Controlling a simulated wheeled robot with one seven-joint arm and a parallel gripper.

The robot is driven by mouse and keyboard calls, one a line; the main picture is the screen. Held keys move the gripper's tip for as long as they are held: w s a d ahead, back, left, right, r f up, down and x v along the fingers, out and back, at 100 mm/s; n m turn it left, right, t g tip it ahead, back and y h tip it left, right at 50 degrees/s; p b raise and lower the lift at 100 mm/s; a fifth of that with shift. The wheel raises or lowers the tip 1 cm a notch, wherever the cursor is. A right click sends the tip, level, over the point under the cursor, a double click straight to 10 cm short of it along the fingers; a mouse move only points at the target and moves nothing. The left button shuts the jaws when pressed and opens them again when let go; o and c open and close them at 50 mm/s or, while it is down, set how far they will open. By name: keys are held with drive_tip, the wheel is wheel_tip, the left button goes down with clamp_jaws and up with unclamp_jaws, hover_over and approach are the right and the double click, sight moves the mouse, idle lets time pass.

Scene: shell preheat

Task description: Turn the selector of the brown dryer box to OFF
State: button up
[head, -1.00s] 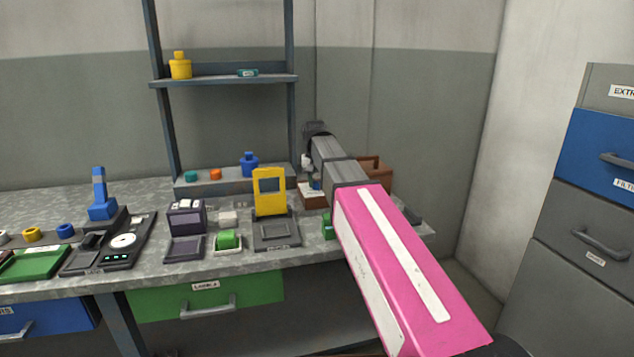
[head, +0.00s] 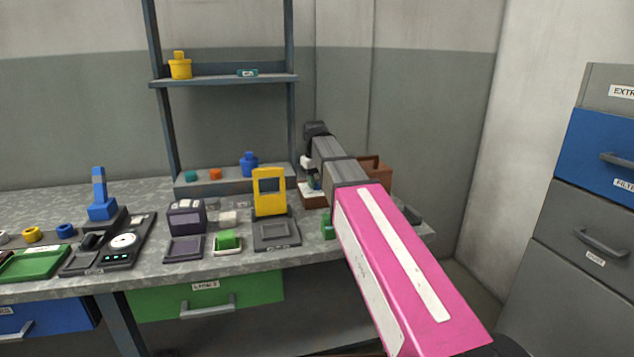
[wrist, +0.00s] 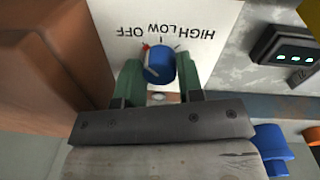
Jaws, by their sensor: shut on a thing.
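The brown dryer box (head: 376,168) stands at the back right of the bench, partly hidden behind my arm. It also fills the left of the wrist view (wrist: 40,60). Its white panel (wrist: 105,18) shows HIGH, LOW and OFF upside down, with OFF leftmost. The blue selector knob (wrist: 160,66) sits below these words. A red mark shows at the knob's upper left, on the OFF side; I cannot tell whether it belongs to the knob or the panel. My gripper (wrist: 159,76) is shut on the knob, one green finger on each side.
A dark device with a lit display (wrist: 293,58) is right of the panel in the wrist view. A yellow-framed stand (head: 269,190), a purple-grey box (head: 186,217) and a green block (head: 227,239) stand left of my arm. A shelf post rises behind.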

drive_tip(key=o, duration=0.9)
drive_tip(key=shift+r, duration=0.1)
drive_tip(key=r, duration=1)
drive_tip(key=shift+s+a+r, duration=0.15)
drive_tip(key=shift+a+r, duration=0.15)
